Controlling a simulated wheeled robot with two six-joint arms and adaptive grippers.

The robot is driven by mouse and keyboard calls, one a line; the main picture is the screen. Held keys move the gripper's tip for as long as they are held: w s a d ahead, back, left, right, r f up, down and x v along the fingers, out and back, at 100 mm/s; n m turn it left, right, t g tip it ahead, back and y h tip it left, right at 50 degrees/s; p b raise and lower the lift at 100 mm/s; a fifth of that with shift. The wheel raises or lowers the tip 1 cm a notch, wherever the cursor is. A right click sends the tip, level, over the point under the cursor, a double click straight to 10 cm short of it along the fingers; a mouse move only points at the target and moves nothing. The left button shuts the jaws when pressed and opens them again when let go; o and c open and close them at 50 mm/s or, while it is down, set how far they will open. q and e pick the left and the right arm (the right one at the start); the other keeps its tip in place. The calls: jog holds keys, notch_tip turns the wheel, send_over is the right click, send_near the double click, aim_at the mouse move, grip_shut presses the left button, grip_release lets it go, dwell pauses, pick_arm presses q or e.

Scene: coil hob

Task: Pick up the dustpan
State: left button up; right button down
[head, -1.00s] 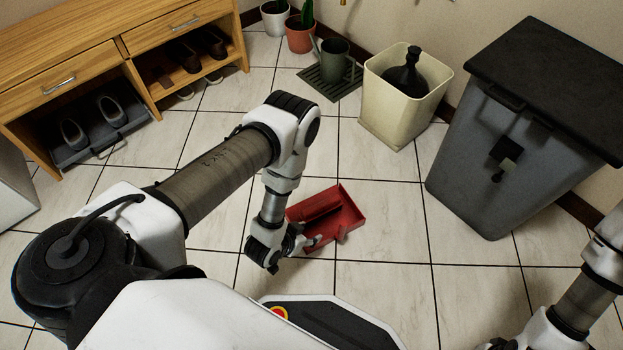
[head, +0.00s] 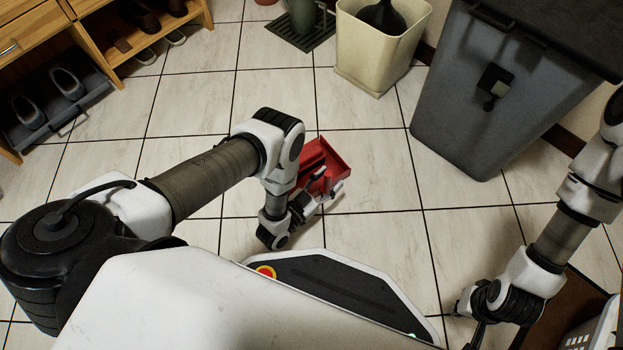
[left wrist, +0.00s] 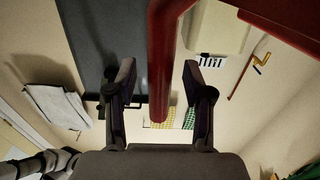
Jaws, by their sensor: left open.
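The red dustpan (head: 338,158) lies on the tiled floor just beyond my left forearm in the head view, partly hidden by that arm. My left gripper (head: 337,190) is at the near side of the dustpan. In the left wrist view a red bar of the dustpan (left wrist: 161,60) runs between the two spread fingers of my left gripper (left wrist: 160,92), with gaps on both sides. Another red part shows at the top right there. My right gripper (head: 472,325) is low at the right of the head view, small and partly cut off, so its jaw state is unclear.
A grey bin (head: 500,90) with a dark lid and a cream bin (head: 355,50) stand beyond the dustpan. A wooden shoe cabinet (head: 105,40) is at the upper left. A white basket (head: 590,335) is at the lower right. Floor tiles (head: 385,235) right of the dustpan are clear.

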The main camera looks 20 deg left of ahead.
pick_arm(q)
grip_shut()
jog(key=shift+r, duration=0.1)
